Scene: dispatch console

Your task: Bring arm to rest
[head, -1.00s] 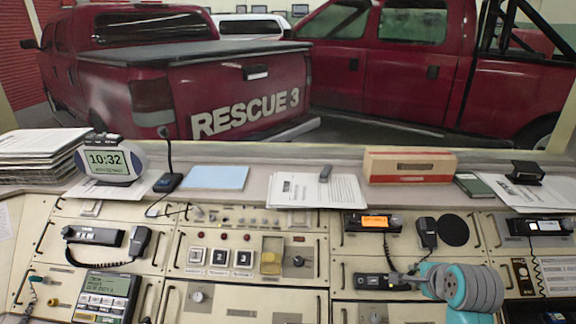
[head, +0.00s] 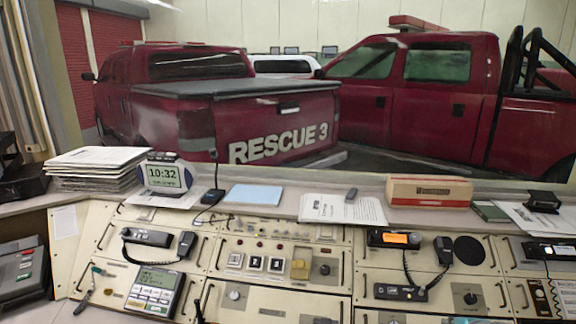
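My gripper is not in view in the head view. Only a small teal sliver of my arm (head: 460,320) shows at the bottom edge, right of centre. The dispatch console (head: 225,212) fills the lower part of the view, its cream panels carrying switches and radios. A radio with an orange display (head: 395,239) and its handset (head: 443,251) are on the right-hand panel. Below them is a dark handset (head: 400,292) on a cord.
A keypad phone (head: 154,291) is at lower left. Red trucks (head: 415,95) stand beyond.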

